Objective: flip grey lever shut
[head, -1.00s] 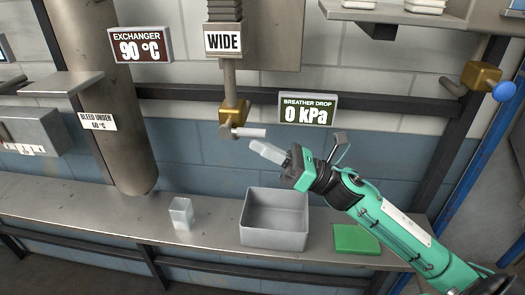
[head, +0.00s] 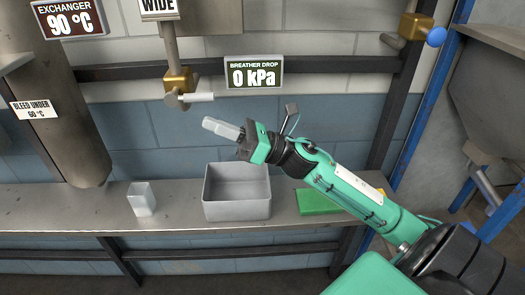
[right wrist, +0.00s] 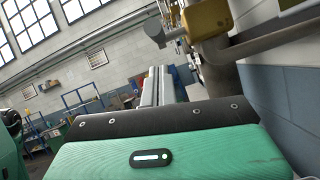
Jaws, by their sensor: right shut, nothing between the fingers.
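A brass valve (head: 178,82) hangs on the pipe under the WIDE sign, with a light grey lever (head: 198,97) pointing right, roughly level. The valve also shows at the top of the right wrist view (right wrist: 207,17). My right gripper (head: 215,126) is below and slightly right of the lever, apart from it in the picture. Its pale fingers are shut and empty, pointing up-left; they also show in the right wrist view (right wrist: 160,88). My left gripper is in neither view.
A gauge sign reading 0 kPa (head: 254,72) is right of the valve. Below, a shelf (head: 85,215) holds a clear cup (head: 142,198), a grey bin (head: 237,210) and a green pad (head: 318,201). A second brass valve (head: 415,27) with a blue knob is at upper right.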

